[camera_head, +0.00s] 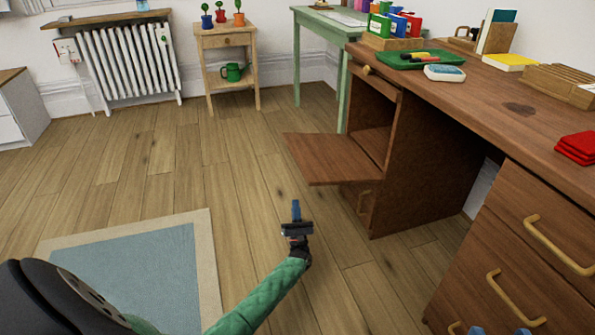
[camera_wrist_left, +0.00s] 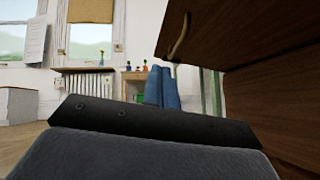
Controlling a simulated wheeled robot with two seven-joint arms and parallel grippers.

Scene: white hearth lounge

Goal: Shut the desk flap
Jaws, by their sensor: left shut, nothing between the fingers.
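The desk flap (camera_head: 335,158) is a brown wooden panel. It stands open, roughly level, sticking out to the left from the desk's (camera_head: 420,165) left pedestal. In the left wrist view the flap's underside (camera_wrist_left: 250,25) is overhead, with a curved brass handle (camera_wrist_left: 180,38) on it. My left gripper (camera_head: 296,205) is shut and empty, in front of the flap and lower than it, apart from it. Its blue fingers (camera_wrist_left: 161,88) show below the flap in the wrist view. Two separate blue tips of my right gripper (camera_head: 498,331) show at the bottom edge; the rest is cut off.
The open compartment (camera_head: 371,145) is behind the flap. A drawer unit (camera_head: 520,260) with brass handles stands at the right. A green tray (camera_head: 420,60) and a white device (camera_head: 444,73) lie on the desktop. The floor left of the flap is clear, with a blue rug (camera_head: 135,275) nearer.

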